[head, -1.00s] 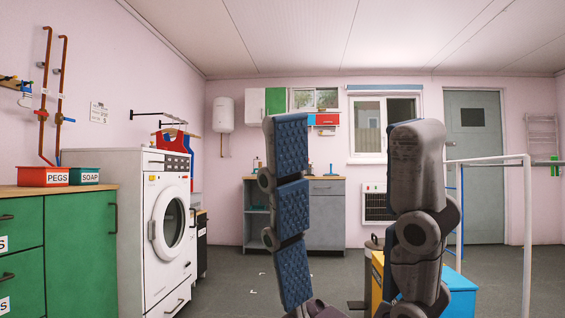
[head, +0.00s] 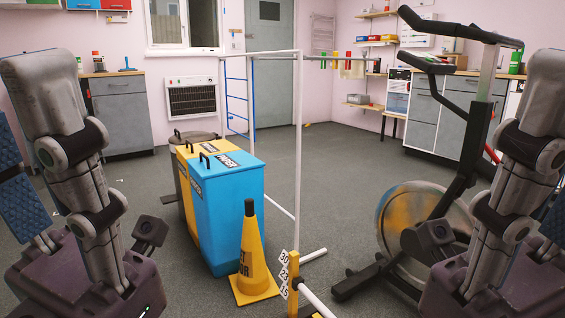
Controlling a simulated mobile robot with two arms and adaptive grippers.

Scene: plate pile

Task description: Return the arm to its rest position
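My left arm stands folded at the left of the head view, over a dark purplish part of my body. My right arm stands folded in the same way at the right edge. Neither gripper's fingers can be made out in this view. No plates show here.
A blue bin (head: 228,215) and a yellow bin (head: 187,192) stand ahead, with a yellow floor cone (head: 251,258) in front. A white rail frame (head: 298,150) rises beside them. An exercise bike (head: 462,150) stands at the right. Grey floor (head: 345,185) is clear between them.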

